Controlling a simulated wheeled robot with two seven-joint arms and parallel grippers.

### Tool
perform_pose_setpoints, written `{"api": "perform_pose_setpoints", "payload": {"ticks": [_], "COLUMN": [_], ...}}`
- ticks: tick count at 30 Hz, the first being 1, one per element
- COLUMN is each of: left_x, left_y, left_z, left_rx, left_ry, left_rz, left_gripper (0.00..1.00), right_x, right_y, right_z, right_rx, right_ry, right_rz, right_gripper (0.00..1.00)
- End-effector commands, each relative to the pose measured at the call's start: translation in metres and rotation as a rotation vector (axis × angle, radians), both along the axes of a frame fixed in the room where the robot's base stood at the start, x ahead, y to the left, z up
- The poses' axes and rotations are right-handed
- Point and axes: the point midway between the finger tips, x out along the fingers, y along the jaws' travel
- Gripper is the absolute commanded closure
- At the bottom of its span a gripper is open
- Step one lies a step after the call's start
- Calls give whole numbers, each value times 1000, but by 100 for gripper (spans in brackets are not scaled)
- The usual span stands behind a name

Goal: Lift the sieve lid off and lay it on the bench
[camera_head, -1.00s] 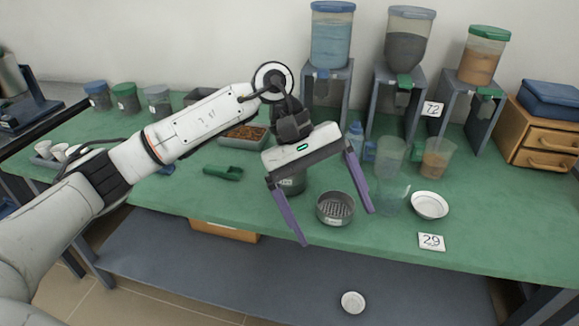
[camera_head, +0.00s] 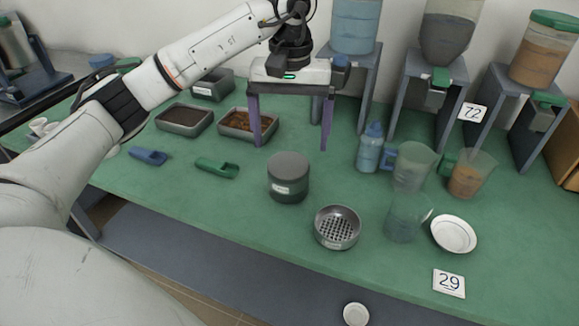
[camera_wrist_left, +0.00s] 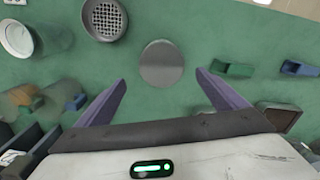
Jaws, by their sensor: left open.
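A grey round sieve (camera_head: 288,187) with a white label stands upright on the green bench, with its flat grey lid (camera_head: 288,162) on top. In the left wrist view the lid (camera_wrist_left: 162,64) is a plain disc ahead of the fingers, roughly centred between them. My left gripper (camera_head: 291,147) is open and empty, its purple fingers pointing down. It appears above and behind the lid, apart from it. In the left wrist view both fingers of the gripper (camera_wrist_left: 161,78) are spread wide. My right gripper is not in view.
An open mesh-bottomed sieve (camera_head: 338,229) stands in front and to the right. Clear jugs (camera_head: 411,167) and a white dish (camera_head: 454,235) are at right. Green (camera_head: 217,168) and blue scoops (camera_head: 148,156) and sample trays (camera_head: 184,120) lie left. The green bench (camera_head: 215,215) is clear at front left.

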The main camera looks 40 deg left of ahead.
Motion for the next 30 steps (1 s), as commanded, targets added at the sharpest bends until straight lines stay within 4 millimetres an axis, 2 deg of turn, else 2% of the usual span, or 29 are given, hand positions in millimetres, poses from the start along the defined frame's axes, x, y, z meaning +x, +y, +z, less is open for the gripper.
{"api": "perform_pose_setpoints", "payload": {"ticks": [12, 20, 21, 23, 29, 30], "left_x": [-5, -5, -5, -5, -5, -5], "left_y": [3, 3, 3, 3, 3, 3], "left_z": [-50, -54, -54, -54, -54, -53], "left_rx": [0, 0, 0, 0, 0, 0], "left_ry": [1, -1, -1, -1, -1, -1], "left_rz": [1, 1, 1, 1, 1, 1], "left_gripper": [9, 9, 10, 21, 54, 54], "right_x": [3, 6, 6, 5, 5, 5], "right_y": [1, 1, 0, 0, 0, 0], "right_z": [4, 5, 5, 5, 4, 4], "right_rx": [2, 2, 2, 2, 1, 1], "right_ry": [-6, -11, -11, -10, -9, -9], "right_rz": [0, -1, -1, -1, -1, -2], "right_gripper": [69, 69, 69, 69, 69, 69]}}
